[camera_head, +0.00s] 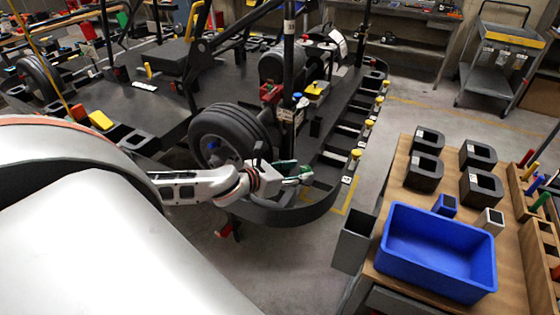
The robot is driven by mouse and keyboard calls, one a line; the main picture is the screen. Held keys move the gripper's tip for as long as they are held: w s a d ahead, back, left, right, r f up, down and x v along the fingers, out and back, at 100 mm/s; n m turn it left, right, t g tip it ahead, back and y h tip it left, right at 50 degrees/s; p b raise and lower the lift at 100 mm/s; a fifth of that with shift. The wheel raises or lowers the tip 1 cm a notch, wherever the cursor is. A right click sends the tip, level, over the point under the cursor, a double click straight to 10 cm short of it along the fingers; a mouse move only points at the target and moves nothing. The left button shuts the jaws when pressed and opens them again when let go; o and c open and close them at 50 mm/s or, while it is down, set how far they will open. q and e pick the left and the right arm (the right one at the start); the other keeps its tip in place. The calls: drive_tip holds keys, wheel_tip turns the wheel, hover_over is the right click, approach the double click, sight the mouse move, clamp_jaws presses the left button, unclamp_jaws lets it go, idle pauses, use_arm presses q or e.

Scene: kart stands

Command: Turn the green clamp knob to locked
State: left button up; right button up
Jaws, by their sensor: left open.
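My left gripper (298,174) is open at the end of my white arm, in the middle of the head view. It is beside the kart's front wheel (228,137) and above the dark front frame (285,215). Green shows right at its fingers. The green patches are small, and I cannot tell which belong to the green clamp knob and which to the fingertips. I cannot tell whether the fingers touch the knob or which way it is turned. My right gripper is not in view.
Several yellow knobs (355,155) line the kart's right side. A wooden table (392,190) at the right holds a blue bin (437,250), several black blocks (426,140) and small boxes. A grey bin (354,243) hangs at its left edge. Bare floor separates kart and table.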

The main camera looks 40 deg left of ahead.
use_arm(q)
drive_tip(key=v, duration=0.7)
drive_tip(key=shift+s+r, duration=0.1)
drive_tip(key=shift+s, duration=0.3)
drive_tip(key=shift+v, duration=0.85)
drive_tip(key=shift+r, duration=0.15)
drive_tip(key=shift+w, duration=0.1)
